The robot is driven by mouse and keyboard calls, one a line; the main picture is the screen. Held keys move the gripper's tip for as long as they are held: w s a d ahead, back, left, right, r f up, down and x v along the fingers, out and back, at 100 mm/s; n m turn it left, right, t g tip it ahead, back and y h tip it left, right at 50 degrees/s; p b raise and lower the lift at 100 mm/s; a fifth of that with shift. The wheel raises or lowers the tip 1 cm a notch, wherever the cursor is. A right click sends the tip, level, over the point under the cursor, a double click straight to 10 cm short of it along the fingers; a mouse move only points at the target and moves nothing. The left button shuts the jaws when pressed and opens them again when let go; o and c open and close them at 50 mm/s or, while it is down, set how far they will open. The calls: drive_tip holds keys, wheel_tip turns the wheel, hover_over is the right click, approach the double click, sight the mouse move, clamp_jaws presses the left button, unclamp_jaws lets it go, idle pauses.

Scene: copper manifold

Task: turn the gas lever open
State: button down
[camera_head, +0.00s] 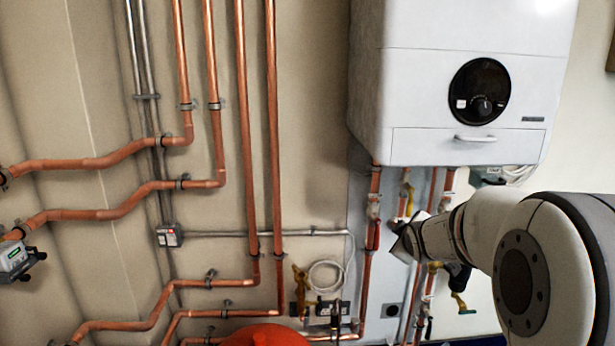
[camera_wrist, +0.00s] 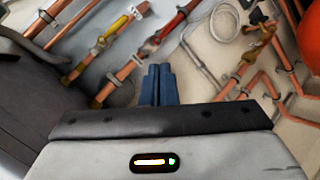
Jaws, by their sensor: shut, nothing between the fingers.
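A yellow lever-like part (camera_head: 408,197) sits on a copper pipe under the white boiler in the head view. A yellow part (camera_wrist: 117,29) also shows on a pipe in the wrist view; I cannot tell if it is the same one. Another yellow handle (camera_head: 460,302) hangs lower, below my wrist. I cannot tell for sure which one is the gas lever. My gripper's blue fingers (camera_wrist: 158,84) are together and empty in the wrist view, pointing toward the pipes. In the head view my arm reaches in from the right, and the fingers cannot be made out clearly.
The white boiler (camera_head: 465,80) hangs above my wrist. Copper pipes (camera_head: 273,130) run up the wall to the left. A coiled white cable (camera_head: 326,277) and a red rounded vessel (camera_head: 265,336) are lower down. The vessel also shows in the wrist view (camera_wrist: 302,30).

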drive_tip(key=s+a+r+m+g+p, duration=0.1)
drive_tip(key=s+a+m+g+p, duration=0.2)
drive_tip(key=s, duration=0.7)
drive_tip(key=s+a+r+m+g+y+p, duration=0.1)
drive_tip(key=s+a+m+g+p, duration=0.2)
drive_tip(key=s, duration=0.8)
drive_tip(key=s+a+r+m+g+p, duration=0.1)
drive_tip(key=s+a+m+g+p, duration=0.2)
drive_tip(key=s, duration=0.8)
drive_tip(key=shift+s+r+m+y, duration=0.2)
drive_tip(key=shift+r+m+y, duration=0.1)
drive_tip(key=shift+r+m, duration=0.1)
drive_tip(key=shift+a, duration=0.1)
